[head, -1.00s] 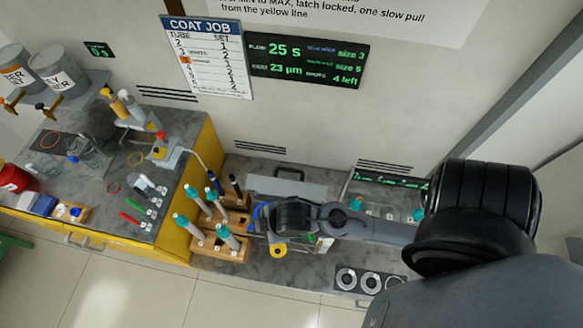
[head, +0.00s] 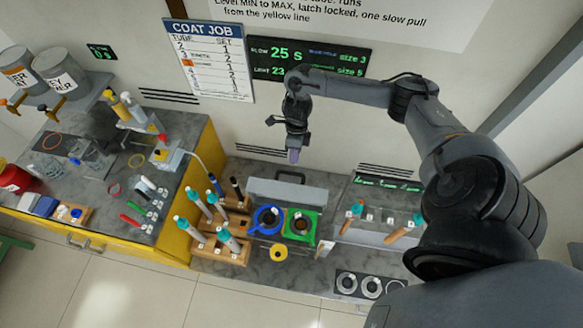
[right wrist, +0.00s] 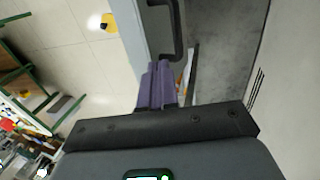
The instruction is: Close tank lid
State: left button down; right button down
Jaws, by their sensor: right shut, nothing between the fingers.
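The tank lid (head: 284,191) is a pale grey panel with a dark handle (head: 291,174) on its upper edge. It stands raised behind two round openings, one ringed blue (head: 267,219) and one in a green surround (head: 301,225). My right gripper (head: 293,156) is shut and empty, with purple fingertips pointing down just above the handle, near the back wall. In the right wrist view the fingertips (right wrist: 155,84) show close to the dark handle (right wrist: 178,31) and the grey lid; I cannot tell whether they touch. My left gripper is not in view.
Wooden racks with teal-topped tubes (head: 203,230) stand left of the tank. A grey unit with orange-brown rods (head: 404,231) is on the right. A yellow-sided bench (head: 205,175) with bottles stands further left. A yellow ring (head: 278,252) is at the tank's front.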

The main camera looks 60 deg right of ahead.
aim_at(290, 188)
jog(key=p+x, duration=0.1)
jog(key=x, duration=0.8)
jog(key=shift+f, duration=0.2)
jog(key=shift+a+p, duration=0.2)
jog(key=shift+p, duration=0.1)
